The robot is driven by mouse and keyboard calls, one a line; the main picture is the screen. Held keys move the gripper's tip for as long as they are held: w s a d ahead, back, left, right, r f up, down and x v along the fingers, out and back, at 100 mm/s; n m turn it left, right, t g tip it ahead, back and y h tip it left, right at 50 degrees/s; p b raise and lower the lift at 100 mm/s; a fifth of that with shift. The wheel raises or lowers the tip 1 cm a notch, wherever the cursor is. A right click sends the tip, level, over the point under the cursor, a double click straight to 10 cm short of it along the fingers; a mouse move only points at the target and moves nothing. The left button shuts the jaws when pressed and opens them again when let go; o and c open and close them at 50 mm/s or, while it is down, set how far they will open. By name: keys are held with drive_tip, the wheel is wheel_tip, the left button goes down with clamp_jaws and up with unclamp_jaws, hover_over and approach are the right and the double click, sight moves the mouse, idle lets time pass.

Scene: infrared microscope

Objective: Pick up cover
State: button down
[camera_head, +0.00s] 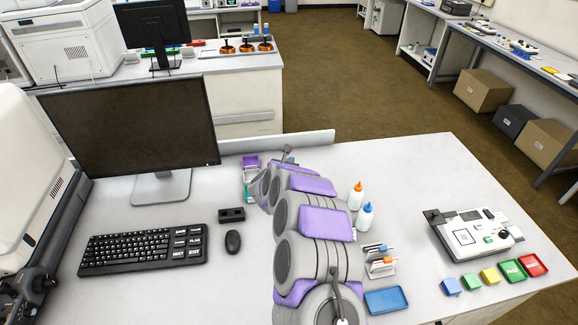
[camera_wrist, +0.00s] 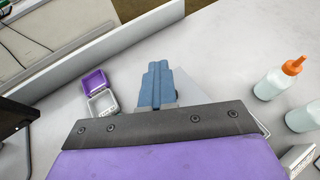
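No part is plainly marked as the cover. A small open box with a purple lid (camera_wrist: 95,81) and a pale base (camera_wrist: 102,103) lies on the table, left of my gripper in the wrist view. Its purple part (camera_head: 250,161) also shows in the head view, by the back ledge. My gripper (camera_wrist: 157,82) shows as a blue-grey tip beyond a dark screwed plate, apart from the box in the picture. In the head view my gripper (camera_head: 288,153) is small, at the far end of my purple and grey arm. Its jaw opening is hidden.
A monitor (camera_head: 135,125), keyboard (camera_head: 143,249) and mouse (camera_head: 233,242) stand left of my arm. Two dropper bottles (camera_head: 356,196) (camera_head: 365,216), a slide rack (camera_head: 381,263) and a blue tray (camera_head: 386,300) are to the right. A raised ledge (camera_wrist: 135,42) runs behind the box.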

drive_tip(key=c, duration=1.8)
unclamp_jaws()
drive_tip(key=o, duration=1.4)
drive_tip(key=shift+a, duration=0.1)
